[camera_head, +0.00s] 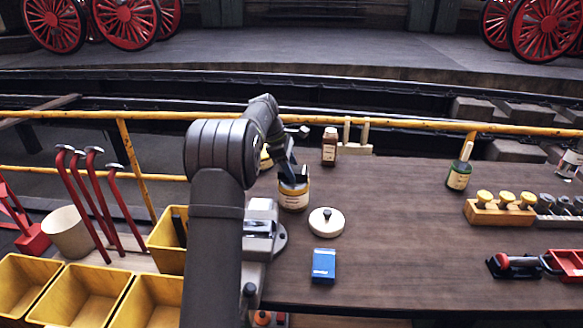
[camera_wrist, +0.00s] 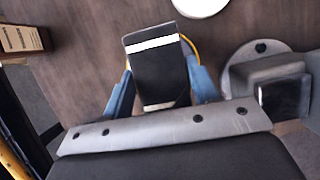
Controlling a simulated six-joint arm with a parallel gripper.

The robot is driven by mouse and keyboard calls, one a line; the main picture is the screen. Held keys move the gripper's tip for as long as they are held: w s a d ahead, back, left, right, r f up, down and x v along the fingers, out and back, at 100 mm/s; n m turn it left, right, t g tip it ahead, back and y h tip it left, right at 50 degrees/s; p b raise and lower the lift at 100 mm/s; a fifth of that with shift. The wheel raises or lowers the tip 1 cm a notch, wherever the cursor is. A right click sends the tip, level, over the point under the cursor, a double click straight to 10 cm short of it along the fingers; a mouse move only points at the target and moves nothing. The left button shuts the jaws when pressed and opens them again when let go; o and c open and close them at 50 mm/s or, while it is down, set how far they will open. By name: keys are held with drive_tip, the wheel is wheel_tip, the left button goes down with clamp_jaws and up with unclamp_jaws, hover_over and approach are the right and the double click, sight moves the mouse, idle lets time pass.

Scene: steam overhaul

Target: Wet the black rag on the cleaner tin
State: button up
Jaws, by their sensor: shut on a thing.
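The cleaner tin (camera_head: 294,197), with a cream label, stands on the bench near its left end. My gripper (camera_head: 291,172) is directly over the tin's mouth, pointing down. In the wrist view its blue fingers (camera_wrist: 161,88) are shut on the black rag (camera_wrist: 155,78), a dark folded piece with a white stripe. The rag's dark shape also shows at the tin's top in the head view (camera_head: 297,174). A yellow rim of the tin shows behind the rag in the wrist view. The rag hides the tin's mouth, so how deep it reaches cannot be told.
A round cream lid (camera_head: 326,222) lies right of the tin, and a blue box (camera_head: 324,266) lies nearer. The middle of the bench (camera_head: 400,225) is clear.

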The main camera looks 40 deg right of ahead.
drive_tip(key=shift+f, duration=0.65)
idle(0.3)
drive_tip(key=shift+r, duration=0.1)
idle(0.3)
drive_tip(key=shift+r, duration=3.45)
drive_tip(key=w+a+f+m, duration=0.15)
drive_tip(key=w+a, duration=0.25)
drive_tip(key=a, duration=0.4)
drive_tip(key=w+a+f, duration=0.2)
drive_tip(key=w+a, duration=0.2)
drive_tip(key=a, duration=0.4)
drive_tip(key=w+a+f, duration=0.2)
drive_tip(key=w+a, duration=0.2)
drive_tip(key=a, duration=0.4)
drive_tip(key=a+f+m+g+y, duration=0.1)
drive_tip(key=a+f, duration=0.2)
drive_tip(key=a, duration=0.8)
drive_tip(key=a+f+m, duration=0.2)
drive_tip(key=a, duration=0.9)
drive_tip(key=s+a+f+m+y, duration=0.1)
drive_tip(key=s+a+f+m, duration=0.1)
drive_tip(key=f, duration=0.6)
drive_tip(key=s+a+f+m+y, duration=0.1)
drive_tip(key=s+a+f+m, duration=0.1)
drive_tip(key=s+a+f, duration=0.3)
drive_tip(key=x, duration=0.5)
drive_tip(key=shift+a, duration=0.3)
